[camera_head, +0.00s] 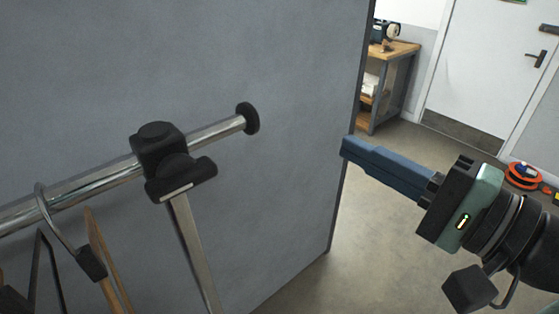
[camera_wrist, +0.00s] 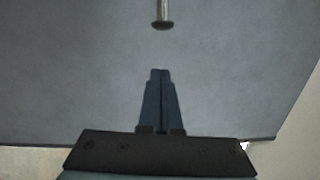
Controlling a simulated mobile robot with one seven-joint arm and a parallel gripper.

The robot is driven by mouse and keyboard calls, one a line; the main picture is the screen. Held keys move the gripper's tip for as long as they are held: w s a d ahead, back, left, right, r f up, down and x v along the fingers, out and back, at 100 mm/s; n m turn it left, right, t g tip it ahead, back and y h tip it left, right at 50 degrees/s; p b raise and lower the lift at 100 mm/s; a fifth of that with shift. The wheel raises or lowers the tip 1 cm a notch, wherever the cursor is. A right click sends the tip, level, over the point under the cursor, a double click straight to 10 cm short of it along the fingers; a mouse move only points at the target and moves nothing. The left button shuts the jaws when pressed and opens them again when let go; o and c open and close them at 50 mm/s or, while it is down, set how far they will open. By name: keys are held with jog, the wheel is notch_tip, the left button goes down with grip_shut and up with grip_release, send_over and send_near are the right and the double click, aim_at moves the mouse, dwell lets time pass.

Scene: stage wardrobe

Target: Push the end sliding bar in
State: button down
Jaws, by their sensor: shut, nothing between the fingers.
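A chrome rail (camera_head: 88,184) runs from the left edge to a round black end cap (camera_head: 248,118) close to the grey panel. A black clamp (camera_head: 160,152) sits around the rail, with a flat metal bar (camera_head: 195,250) hanging down from it. In the wrist view, the rail's dark-capped end (camera_wrist: 163,25) shows at the top, ahead of the fingertips and apart from them. My gripper (camera_head: 345,146) is shut and empty, its blue fingers pointing left past the panel's right edge in the head view. The shut fingers also show in the wrist view (camera_wrist: 160,73).
The large grey panel (camera_head: 290,60) fills the left and middle. Hangers (camera_head: 90,262) hang on the rail at lower left. Behind are a wooden bench (camera_head: 395,50), a white door (camera_head: 490,70) and an orange reel (camera_head: 523,175). The floor (camera_head: 375,235) right of the panel is clear.

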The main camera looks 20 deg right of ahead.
jog(key=w+a+p, duration=0.5)
jog(key=w+a, duration=0.2)
jog(key=w, duration=0.1)
jog(key=shift+a+r, duration=0.3)
